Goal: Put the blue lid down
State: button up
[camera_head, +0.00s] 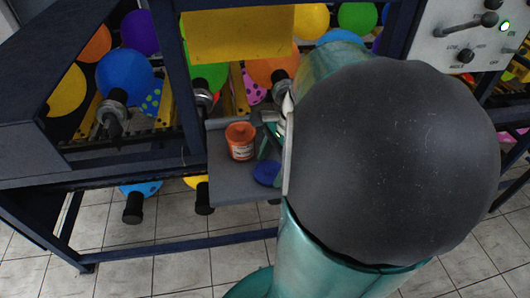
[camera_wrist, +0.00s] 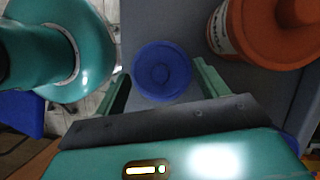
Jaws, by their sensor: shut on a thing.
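The blue lid (camera_wrist: 162,72) is round, with a raised ring on top, and sits between the two fingers of my gripper (camera_wrist: 162,76) in the wrist view. The gripper is shut on it. In the head view the blue lid (camera_head: 266,173) shows at the right part of the grey shelf, below my gripper (camera_head: 267,145), and my arm hides part of that area. I cannot tell whether the lid touches the shelf. An orange jar (camera_head: 240,146) with an orange top stands upright on the shelf, left of the lid; it also shows in the wrist view (camera_wrist: 232,35).
The grey shelf (camera_head: 228,188) has bare room in front of the jar. The machine's dark frame (camera_head: 110,160) and several coloured balloons (camera_head: 125,75) stand behind and to the left. A blue edge shows at the wrist view's lower right, mostly hidden.

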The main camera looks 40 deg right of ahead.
jog(key=shift+w+f, duration=0.2)
jog(key=shift+w, duration=0.15)
jog(key=shift+s+r, duration=0.1)
jog(key=shift+s, duration=0.3)
jog(key=shift+w, duration=0.2)
jog(key=o, duration=0.6)
jog(key=shift+a, duration=0.1)
jog(key=o, duration=0.3)
jog(key=shift+s, duration=0.15)
jog(key=shift+o, duration=0.2)
